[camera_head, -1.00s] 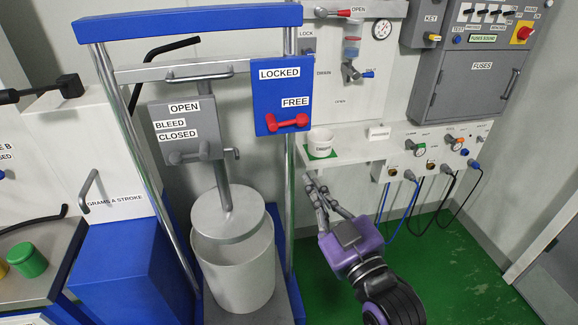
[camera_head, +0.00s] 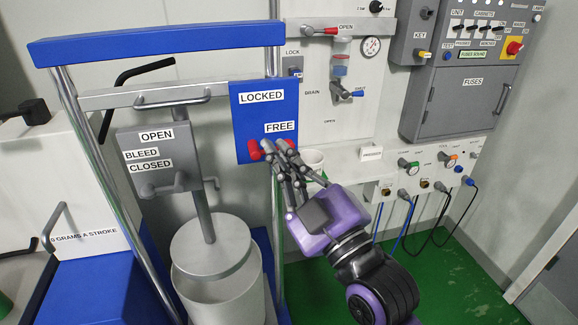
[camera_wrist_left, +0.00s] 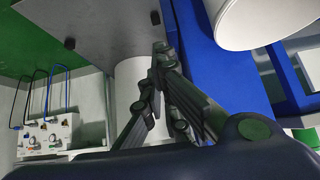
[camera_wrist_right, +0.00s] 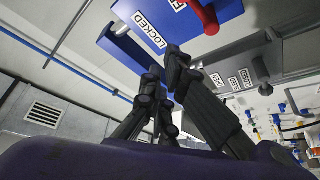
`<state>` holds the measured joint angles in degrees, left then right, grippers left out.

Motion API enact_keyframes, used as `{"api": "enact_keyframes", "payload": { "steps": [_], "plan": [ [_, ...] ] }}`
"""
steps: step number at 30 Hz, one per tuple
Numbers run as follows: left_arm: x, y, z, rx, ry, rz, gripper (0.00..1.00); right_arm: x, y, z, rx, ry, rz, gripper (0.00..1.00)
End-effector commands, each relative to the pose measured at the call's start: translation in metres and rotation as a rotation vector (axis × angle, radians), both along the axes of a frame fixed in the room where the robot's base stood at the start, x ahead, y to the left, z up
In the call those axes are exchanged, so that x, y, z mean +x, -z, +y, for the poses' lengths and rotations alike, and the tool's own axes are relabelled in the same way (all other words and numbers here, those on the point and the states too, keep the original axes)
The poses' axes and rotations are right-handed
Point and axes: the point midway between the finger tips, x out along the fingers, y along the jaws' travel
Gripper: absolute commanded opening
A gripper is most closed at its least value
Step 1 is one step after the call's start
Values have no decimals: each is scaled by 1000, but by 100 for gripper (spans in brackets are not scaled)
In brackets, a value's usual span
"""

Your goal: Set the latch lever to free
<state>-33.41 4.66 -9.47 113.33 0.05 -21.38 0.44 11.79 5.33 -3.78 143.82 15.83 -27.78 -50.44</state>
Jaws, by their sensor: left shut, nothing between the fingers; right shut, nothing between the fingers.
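The red latch lever (camera_head: 255,150) is on the blue panel (camera_head: 250,105), just below the FREE label and well below the LOCKED label. In the right wrist view the red lever (camera_wrist_right: 204,16) shows beyond the fingertips (camera_wrist_right: 168,66), with a visible gap. My left gripper shows only in the left wrist view (camera_wrist_left: 160,60), shut and empty, away from the panel.
A grey panel (camera_head: 172,150) with OPEN, BLEED and CLOSED labels is left of the blue panel. A drum (camera_head: 225,285) stands below.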

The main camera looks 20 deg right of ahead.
Motion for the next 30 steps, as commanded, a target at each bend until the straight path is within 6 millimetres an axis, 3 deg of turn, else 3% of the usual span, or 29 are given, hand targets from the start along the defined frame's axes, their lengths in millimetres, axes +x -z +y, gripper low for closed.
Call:
{"api": "enact_keyframes", "payload": {
  "steps": [4, 11, 14, 18, 30],
  "plan": [
    [-6, 14, 4, 7, -3, 12, 0, 18, -1, 6, 4, -2, 3, 0],
    [4, -5, 0, 1, 0, -10, 0, 62, -28, 20, 4, -2, -5, 0],
    [0, 1, -1, 0, 1, 0, 0, 63, -5, 7, -3, 2, 7, 0],
    [-1, 4, 0, 2, 1, 2, 0, 64, 6, -3, -1, -1, 5, 0],
    [-2, 4, 2, 6, -1, 1, 0, 64, 9, -7, 0, 0, 2, 0]
  ]
}}
